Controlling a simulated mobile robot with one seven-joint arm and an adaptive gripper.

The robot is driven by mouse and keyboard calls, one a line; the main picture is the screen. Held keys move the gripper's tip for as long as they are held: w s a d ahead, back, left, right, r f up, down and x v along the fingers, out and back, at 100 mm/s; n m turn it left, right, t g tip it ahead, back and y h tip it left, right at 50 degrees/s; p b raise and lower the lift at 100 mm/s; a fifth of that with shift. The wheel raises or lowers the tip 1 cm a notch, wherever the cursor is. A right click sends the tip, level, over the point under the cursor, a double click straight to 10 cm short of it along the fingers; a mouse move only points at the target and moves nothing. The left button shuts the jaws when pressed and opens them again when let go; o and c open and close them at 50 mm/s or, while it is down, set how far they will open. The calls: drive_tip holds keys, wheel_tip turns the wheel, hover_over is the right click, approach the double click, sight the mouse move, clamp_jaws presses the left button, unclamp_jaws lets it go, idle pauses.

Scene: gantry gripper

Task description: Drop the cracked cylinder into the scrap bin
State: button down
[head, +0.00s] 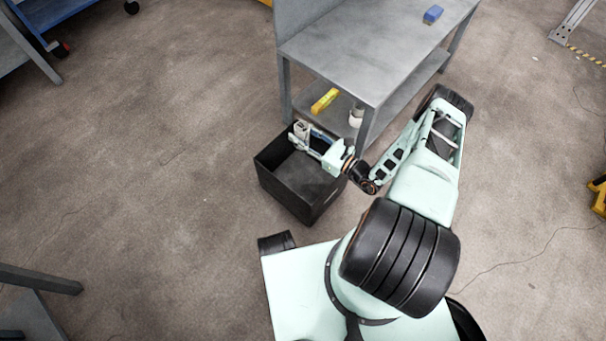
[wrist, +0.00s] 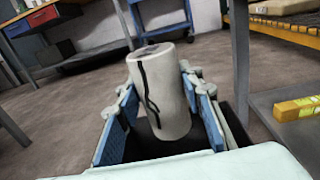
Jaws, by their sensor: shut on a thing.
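The cracked cylinder (wrist: 160,92) is pale grey with a dark jagged crack down its side. In the wrist view it stands nearly upright, slightly tilted, between the blue pads of my gripper (wrist: 166,125). My gripper is shut on it. In the head view my gripper (head: 308,138) and the cylinder (head: 301,129) are over the far part of the scrap bin (head: 300,205), a black open-topped box on the floor. The bin's visible inside looks empty; its far part is hidden by my arm. The cylinder's height above the rim is hard to tell.
A grey metal workbench (head: 350,45) stands just behind the bin. A blue block (head: 433,14) lies on its top. A yellow object (head: 324,101) and a white cylinder (head: 356,116) are on its lower shelf.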

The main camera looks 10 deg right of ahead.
drive_tip(key=shift+f+b, duration=2.1)
drive_tip(key=shift+f, duration=0.75)
drive_tip(key=shift+r, duration=0.1)
drive_tip(key=c, duration=1.4)
unclamp_jaws()
drive_tip(key=shift+c, duration=0.2)
drive_tip(key=shift+o, duration=1)
drive_tip(key=v, duration=1.2)
